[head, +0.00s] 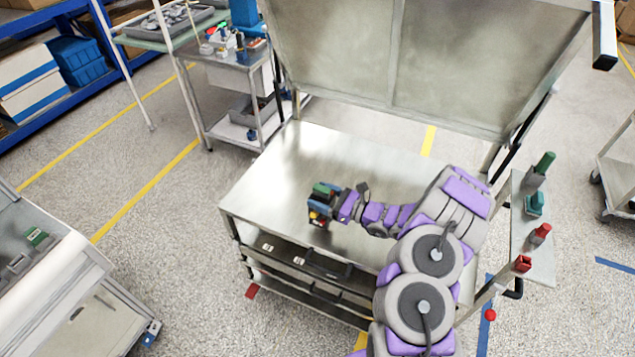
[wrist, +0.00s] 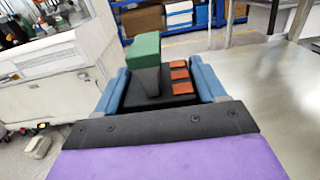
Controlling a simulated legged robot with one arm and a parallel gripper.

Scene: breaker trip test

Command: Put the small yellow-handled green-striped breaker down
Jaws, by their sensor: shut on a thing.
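My gripper (head: 323,200) is shut on a dark breaker with a green handle. In the wrist view the breaker (wrist: 150,90) sits between the two blue fingers, its green handle (wrist: 138,55) standing up on the left and several orange-red patches on its right.
The tabletop behind and right of the gripper is bare. A tall panel (head: 430,60) rises at the table's back. A side plate (head: 535,250) at right carries green and red handled parts. A grey bench (head: 60,280) with a green-topped part (head: 37,237) stands left. A tool cart (head: 235,75) is behind.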

